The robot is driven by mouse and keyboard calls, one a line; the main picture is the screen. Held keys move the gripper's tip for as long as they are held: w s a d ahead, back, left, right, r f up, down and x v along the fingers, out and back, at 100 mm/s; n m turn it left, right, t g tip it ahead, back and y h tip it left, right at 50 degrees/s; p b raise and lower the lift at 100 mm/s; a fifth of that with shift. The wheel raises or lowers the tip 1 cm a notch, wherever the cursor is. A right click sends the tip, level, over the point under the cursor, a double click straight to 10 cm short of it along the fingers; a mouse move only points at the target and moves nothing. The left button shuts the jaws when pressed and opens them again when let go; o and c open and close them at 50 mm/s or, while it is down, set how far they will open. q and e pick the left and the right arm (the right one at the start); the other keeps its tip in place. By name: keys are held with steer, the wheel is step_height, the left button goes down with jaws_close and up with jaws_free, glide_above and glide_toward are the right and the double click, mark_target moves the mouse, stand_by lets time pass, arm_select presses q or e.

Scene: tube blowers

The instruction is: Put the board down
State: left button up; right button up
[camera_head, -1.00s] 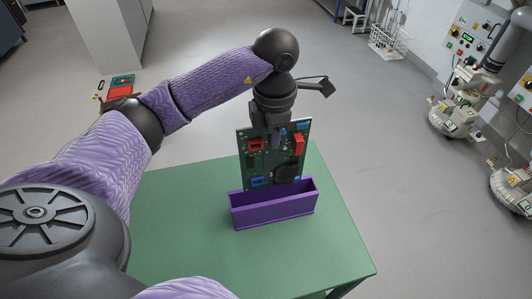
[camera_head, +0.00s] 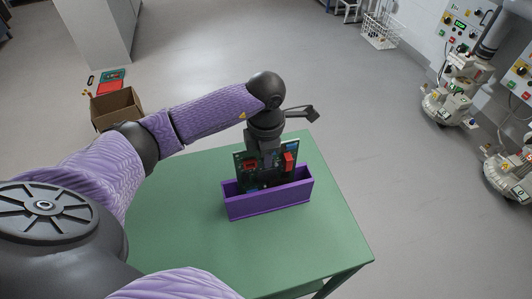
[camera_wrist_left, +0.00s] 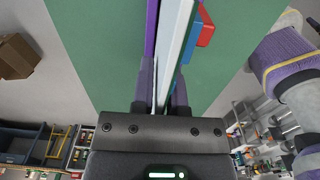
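A green circuit board (camera_head: 283,177) with red and blue parts stands upright, its lower part inside a purple open-topped holder (camera_head: 268,203) on the green table. The holder's front wall hides the board's lower edge. My left gripper (camera_head: 264,158) points down from above and is shut on the board's top edge. In the left wrist view the board (camera_wrist_left: 177,40) shows edge-on between the two fingers (camera_wrist_left: 161,92). A strip of the purple holder (camera_wrist_left: 151,28) shows beside it. My right gripper is in neither view.
The green table (camera_head: 180,215) is bare around the holder, with its right edge close by. A brown cardboard box (camera_head: 117,107) stands on the floor at the left. White machines (camera_head: 455,95) stand far off at the right.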

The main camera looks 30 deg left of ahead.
arm_select(q)
steer(key=shift+o, duration=1.4)
step_height(320, 180, up, 12)
steer(key=shift+r+p, duration=0.25)
steer(key=shift+p, duration=0.85)
